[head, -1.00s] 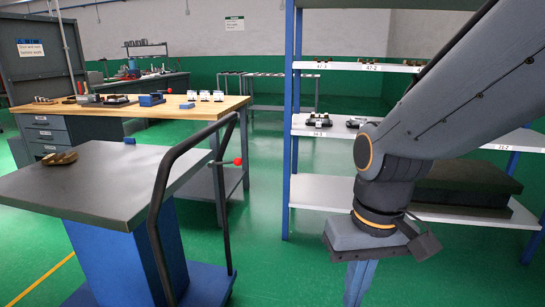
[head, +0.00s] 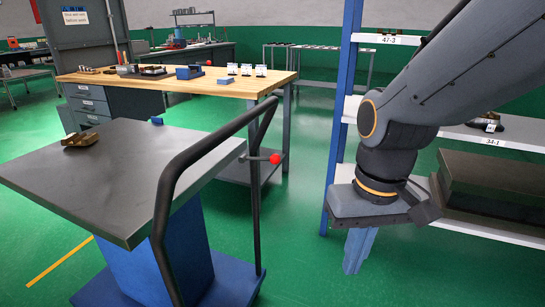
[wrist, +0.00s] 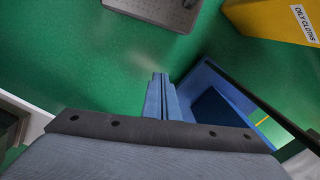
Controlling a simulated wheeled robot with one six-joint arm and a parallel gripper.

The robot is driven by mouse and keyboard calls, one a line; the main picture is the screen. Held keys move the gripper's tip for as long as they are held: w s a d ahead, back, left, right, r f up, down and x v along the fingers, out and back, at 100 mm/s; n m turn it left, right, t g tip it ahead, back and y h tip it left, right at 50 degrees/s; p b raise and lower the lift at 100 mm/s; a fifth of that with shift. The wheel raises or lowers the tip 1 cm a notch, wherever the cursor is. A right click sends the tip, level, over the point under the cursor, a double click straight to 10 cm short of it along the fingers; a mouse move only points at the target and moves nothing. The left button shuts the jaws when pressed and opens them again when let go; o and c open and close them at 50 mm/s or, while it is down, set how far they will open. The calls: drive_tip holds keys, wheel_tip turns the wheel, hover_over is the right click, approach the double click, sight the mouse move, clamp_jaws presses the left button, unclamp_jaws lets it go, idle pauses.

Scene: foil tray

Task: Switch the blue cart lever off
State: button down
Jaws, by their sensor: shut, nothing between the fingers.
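The blue cart (head: 150,262) stands at the left in the head view, with a grey top (head: 125,165) and a black tubular handle (head: 185,165). Its lever (head: 262,157) is a short dark rod with a red ball knob (head: 275,158), sticking out to the right from the handle's far upright. My gripper (head: 358,252) hangs to the right of the lever, pointing down, apart from it. Its bluish fingers are shut and empty; they also show in the wrist view (wrist: 160,97). The lever is not visible in the wrist view.
A brown-gold part (head: 82,140) lies on the cart top. A wooden workbench (head: 170,85) with tools stands behind the cart. Shelving with a blue post (head: 345,110) stands close on the right. A yellow "oily cloths" bin (wrist: 270,20) shows in the wrist view. Green floor is clear between.

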drive_tip(key=shift+w, duration=0.1)
drive_tip(key=w+a+r+m+y+p, duration=0.2)
drive_tip(key=w+a+m+y+p, duration=0.15)
drive_tip(key=w+m, duration=0.2)
drive_tip(key=w+a+r+m+y+p, duration=0.2)
drive_tip(key=w+a+m+p, duration=0.15)
drive_tip(key=w+m, duration=0.2)
drive_tip(key=w+d+f+m+t+y+p, duration=0.1)
drive_tip(key=w+d+m+t+p, duration=0.1)
drive_tip(key=w+m, duration=0.3)
drive_tip(key=w+d+f+m+t+y+p, duration=0.1)
drive_tip(key=w+m+p, duration=0.4)
drive_tip(key=w, duration=0.8)
drive_tip(key=shift+w+d+m+t+y, duration=0.2)
drive_tip(key=shift+d+m+t+y, duration=0.45)
drive_tip(key=shift+m+t, duration=0.05)
